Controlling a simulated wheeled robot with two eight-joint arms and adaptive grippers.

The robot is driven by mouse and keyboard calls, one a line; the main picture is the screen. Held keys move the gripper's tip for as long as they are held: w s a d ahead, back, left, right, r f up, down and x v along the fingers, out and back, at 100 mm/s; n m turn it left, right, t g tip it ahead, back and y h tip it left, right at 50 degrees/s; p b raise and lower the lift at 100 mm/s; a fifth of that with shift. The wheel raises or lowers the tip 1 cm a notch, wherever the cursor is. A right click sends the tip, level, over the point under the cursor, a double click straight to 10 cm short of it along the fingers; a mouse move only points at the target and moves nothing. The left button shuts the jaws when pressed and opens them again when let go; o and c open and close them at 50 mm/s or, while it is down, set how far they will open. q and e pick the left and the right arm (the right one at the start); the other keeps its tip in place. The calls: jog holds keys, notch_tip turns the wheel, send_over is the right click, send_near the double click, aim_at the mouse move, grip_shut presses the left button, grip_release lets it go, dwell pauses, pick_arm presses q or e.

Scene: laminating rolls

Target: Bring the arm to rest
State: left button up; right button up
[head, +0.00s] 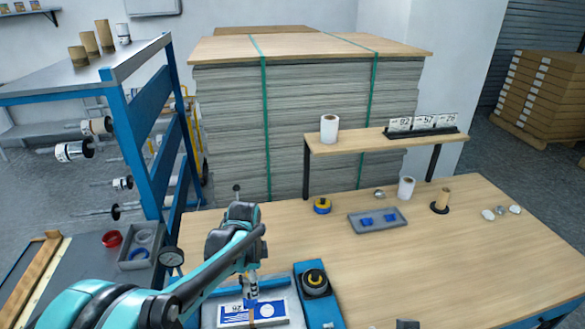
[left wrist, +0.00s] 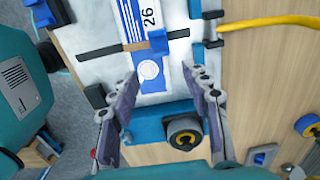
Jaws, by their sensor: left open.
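My left arm comes in from the lower left in the head view. My left gripper (head: 251,288) is over the blue fixture (head: 318,312). In the left wrist view my left gripper (left wrist: 159,72) has its two fingers spread apart with nothing between them. The card also shows in the head view (head: 268,311), partly hidden by the gripper. A black and yellow round knob (left wrist: 184,133) sits on the fixture beside the plate. My right gripper is not in view.
A raised shelf (head: 360,143) stands behind. A blue rack (head: 150,120) is at left. The table's right front is clear.

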pick_arm(q)
notch_tip(320, 180, up, 6)
jog(key=p, duration=0.6)
jog(key=s+a+r+n+t+b, duration=0.2)
jog(key=s+n+t+b, duration=0.3)
jog(key=s+n, duration=0.9)
jog(key=shift+s+a+n+t+b, duration=0.35)
jog(key=shift+s+a+n+t, duration=0.1)
jog(key=shift+s+t, duration=0.7)
jog(key=shift+o, duration=0.5)
jog(key=shift+s, duration=0.1)
